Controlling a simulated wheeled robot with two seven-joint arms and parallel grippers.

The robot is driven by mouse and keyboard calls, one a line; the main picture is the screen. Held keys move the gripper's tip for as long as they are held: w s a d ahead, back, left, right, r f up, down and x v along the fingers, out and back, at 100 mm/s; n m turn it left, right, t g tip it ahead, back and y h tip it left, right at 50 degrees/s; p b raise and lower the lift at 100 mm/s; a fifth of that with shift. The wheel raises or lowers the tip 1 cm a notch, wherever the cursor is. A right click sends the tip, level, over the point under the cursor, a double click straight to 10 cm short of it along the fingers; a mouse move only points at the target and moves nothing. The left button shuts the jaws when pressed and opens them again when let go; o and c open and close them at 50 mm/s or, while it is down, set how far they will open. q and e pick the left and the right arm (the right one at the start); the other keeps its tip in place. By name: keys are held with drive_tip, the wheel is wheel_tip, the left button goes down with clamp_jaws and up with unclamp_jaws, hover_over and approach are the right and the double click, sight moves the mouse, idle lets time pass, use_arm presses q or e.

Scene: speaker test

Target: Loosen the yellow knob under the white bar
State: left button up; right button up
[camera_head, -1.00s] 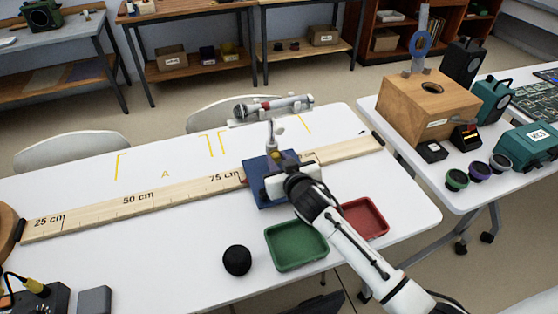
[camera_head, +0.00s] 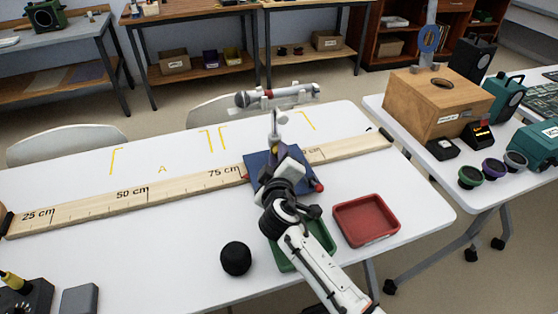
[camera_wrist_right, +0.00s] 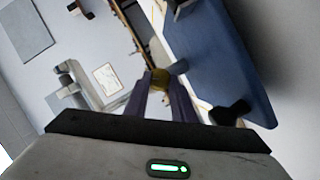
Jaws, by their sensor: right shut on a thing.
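The yellow knob (camera_wrist_right: 160,78) sits between the purple-grey fingers of my right gripper (camera_wrist_right: 160,92) in the right wrist view, and the fingers are shut on it. In the head view my right gripper (camera_head: 284,160) is over the blue stand base (camera_head: 257,166), and its body hides the knob there. Above the gripper, a white post rises to the white bar (camera_head: 290,105), which carries a microphone (camera_head: 278,94). The blue base also fills the right of the right wrist view (camera_wrist_right: 222,65). My left gripper is out of view.
A wooden ruler (camera_head: 150,193) runs along the white table. A black ball (camera_head: 236,258), a green tray (camera_head: 322,236) partly behind my arm and a red tray (camera_head: 366,221) lie in front. A wooden box (camera_head: 430,100) stands on the right table.

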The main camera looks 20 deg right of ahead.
drive_tip(key=shift+f+n+b, duration=0.1)
drive_tip(key=shift+n+b, duration=0.2)
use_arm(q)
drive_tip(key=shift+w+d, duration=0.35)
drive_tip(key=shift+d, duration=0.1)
use_arm(e)
drive_tip(key=shift+h, duration=0.3)
drive_tip(key=o, duration=1.1)
drive_tip(key=shift+c, duration=0.2)
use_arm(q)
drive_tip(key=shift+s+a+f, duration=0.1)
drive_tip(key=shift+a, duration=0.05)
